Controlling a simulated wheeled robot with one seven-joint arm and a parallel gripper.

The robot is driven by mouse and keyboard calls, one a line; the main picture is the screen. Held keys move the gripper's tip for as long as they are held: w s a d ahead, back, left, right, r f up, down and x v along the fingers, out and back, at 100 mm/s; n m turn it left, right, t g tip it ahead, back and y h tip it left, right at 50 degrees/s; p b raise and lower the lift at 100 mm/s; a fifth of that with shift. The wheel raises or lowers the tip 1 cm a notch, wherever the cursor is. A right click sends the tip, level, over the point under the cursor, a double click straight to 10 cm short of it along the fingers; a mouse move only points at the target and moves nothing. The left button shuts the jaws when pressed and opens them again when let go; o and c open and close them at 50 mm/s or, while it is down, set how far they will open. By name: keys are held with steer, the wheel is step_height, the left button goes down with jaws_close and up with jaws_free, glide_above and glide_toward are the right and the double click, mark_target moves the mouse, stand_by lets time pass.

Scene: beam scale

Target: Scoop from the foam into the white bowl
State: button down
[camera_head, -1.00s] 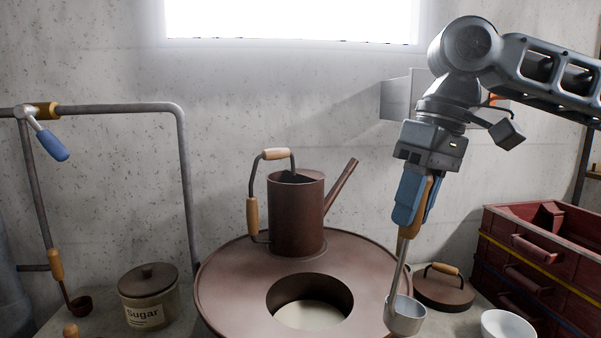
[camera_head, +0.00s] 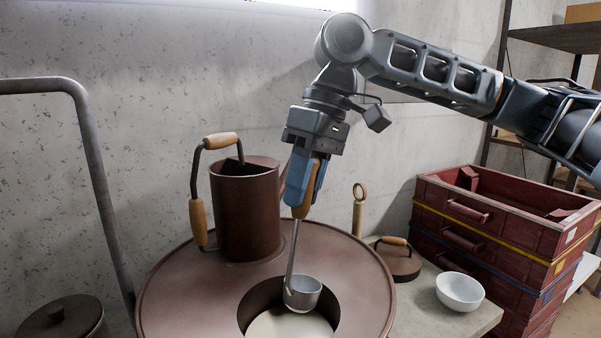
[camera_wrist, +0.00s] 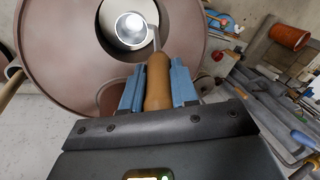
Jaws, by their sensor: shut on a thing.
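My gripper (camera_head: 303,185) is shut on the wooden handle of a metal ladle (camera_head: 302,292), which hangs down with its cup at the round opening of the brown drum. The pale foam (camera_head: 290,325) shows inside that opening, below and beside the cup. I cannot tell whether the cup touches the foam. In the wrist view, the ladle's wooden handle (camera_wrist: 158,80) sits between the blue fingers (camera_wrist: 158,88), and its cup shows over the opening. The white bowl (camera_head: 460,291) stands upright on the counter at the right and looks empty.
A brown lid (camera_head: 398,262) lies near the bowl, with stacked red crates (camera_head: 490,225) behind. A dark-lidded jar (camera_head: 60,320) stands lower left.

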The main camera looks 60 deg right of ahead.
steer(key=shift+f+b, duration=3.75)
steer(key=shift+f, duration=1.5)
steer(key=shift+r+h+p, duration=0.5)
steer(key=shift+r+p, duration=1.35)
steer(key=shift+r, duration=0.25)
steer(key=shift+r+h+p, duration=0.5)
steer(key=shift+r+p, duration=1.35)
steer(key=shift+r, duration=0.2)
steer(key=shift+g+h, duration=0.3)
steer(key=shift+h, duration=0.4)
steer(key=shift+r, duration=2.4)
steer(key=shift+s, duration=0.1)
